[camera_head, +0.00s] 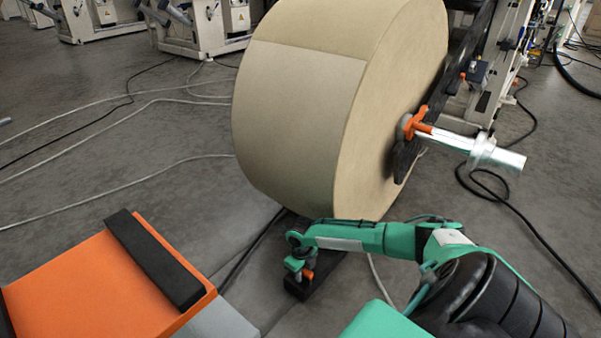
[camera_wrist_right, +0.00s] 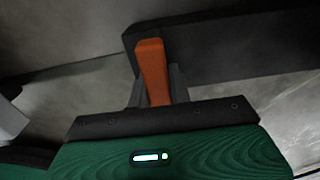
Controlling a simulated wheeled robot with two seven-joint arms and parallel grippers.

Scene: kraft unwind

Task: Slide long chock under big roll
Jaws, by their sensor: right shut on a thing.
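The big roll (camera_head: 300,110) is a large tan kraft roll on a metal shaft with an orange clamp, above the grey floor. The long chock (camera_head: 325,278) is a black bar with an orange handle, low on the floor below the roll's near side; its far end is hidden behind my right arm. My right gripper (camera_head: 304,275) is shut on the orange handle. In the right wrist view the handle (camera_wrist_right: 153,70) stands between the fingers, with the black chock (camera_wrist_right: 230,40) behind it. Contact between chock and roll cannot be seen. My left gripper is not in view.
An orange block (camera_head: 90,285) with a black bar (camera_head: 152,262) on top is at the lower left. Pale cables (camera_head: 120,190) cross the floor at left. A black cable (camera_head: 535,230) lies at right. The roll stand (camera_head: 490,70) is behind the roll.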

